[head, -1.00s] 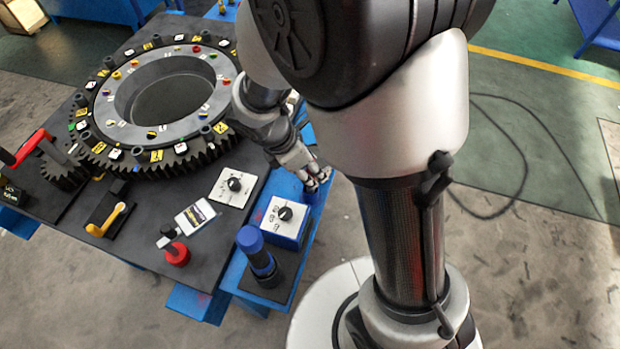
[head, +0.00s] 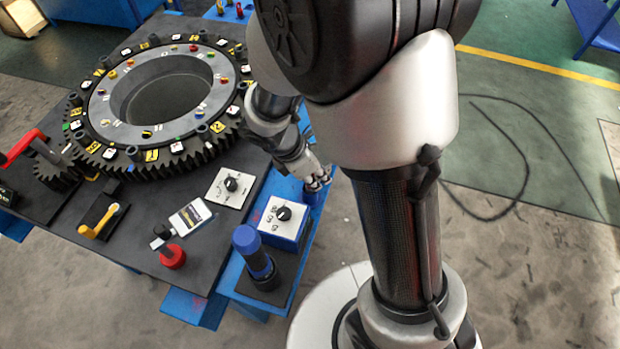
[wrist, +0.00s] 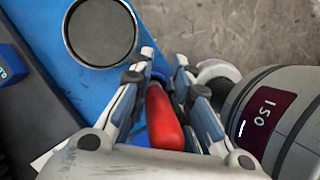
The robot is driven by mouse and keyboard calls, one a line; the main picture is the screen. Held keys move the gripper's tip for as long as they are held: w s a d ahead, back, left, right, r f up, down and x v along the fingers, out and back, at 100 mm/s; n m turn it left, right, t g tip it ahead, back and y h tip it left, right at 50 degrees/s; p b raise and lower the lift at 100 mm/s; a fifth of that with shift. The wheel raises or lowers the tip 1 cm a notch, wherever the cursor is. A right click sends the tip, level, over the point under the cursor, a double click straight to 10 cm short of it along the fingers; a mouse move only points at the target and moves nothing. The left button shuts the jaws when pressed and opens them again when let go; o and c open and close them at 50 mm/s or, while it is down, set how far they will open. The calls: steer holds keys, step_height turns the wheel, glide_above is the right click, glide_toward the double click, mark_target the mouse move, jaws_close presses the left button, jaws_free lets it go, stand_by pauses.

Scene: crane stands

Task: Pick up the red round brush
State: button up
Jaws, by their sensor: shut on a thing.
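The red round brush (wrist: 164,120) shows in the wrist view as a rounded red body between my gripper's fingers. My gripper (wrist: 164,60) is shut on it, and the fingers hide its sides. In the head view my gripper (head: 318,181) is over the blue edge strip of the table, just beyond a blue box with a white dial face (head: 283,218). The brush cannot be made out in the head view.
A big dark gear ring (head: 181,135) fills the table's far part. A blue-capped post (head: 252,252), a red knob (head: 172,256) and a yellow handle (head: 101,222) stand nearer. A large grey can labelled ISO (wrist: 283,115) is close to the fingers in the wrist view.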

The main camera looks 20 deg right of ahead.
jaws_close()
